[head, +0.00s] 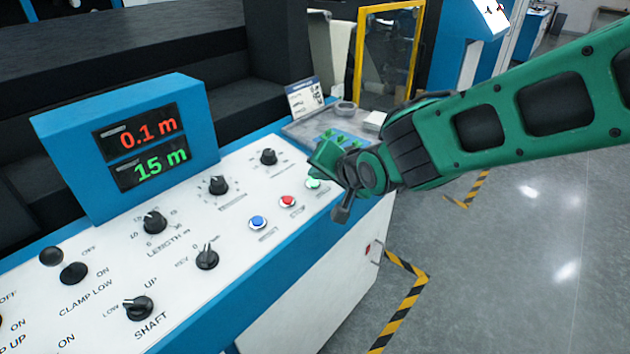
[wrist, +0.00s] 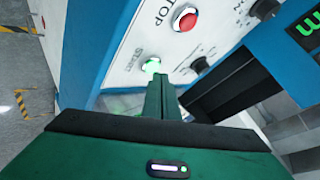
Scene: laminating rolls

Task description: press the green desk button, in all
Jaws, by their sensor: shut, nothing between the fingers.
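The green desk button (head: 313,183) sits on the white sloping control desk (head: 265,265), at the right end of a row with a red button (head: 288,201) and a blue button (head: 258,222). In the wrist view the green button (wrist: 152,66) glows just beyond my fingertips, and the red button (wrist: 186,19) shows above it. My gripper (head: 340,212) is shut and empty, beside the green button in the head view. In the wrist view the shut fingers (wrist: 162,88) point at the green button's lower right side. I cannot tell whether they touch it.
Several black knobs stand on the desk, one (head: 269,156) near the row of buttons. A blue display box (head: 150,140) reads 0.1 m and 15 m. A grey tray (head: 300,130) lies behind my gripper. Open floor (head: 500,280) lies to the right.

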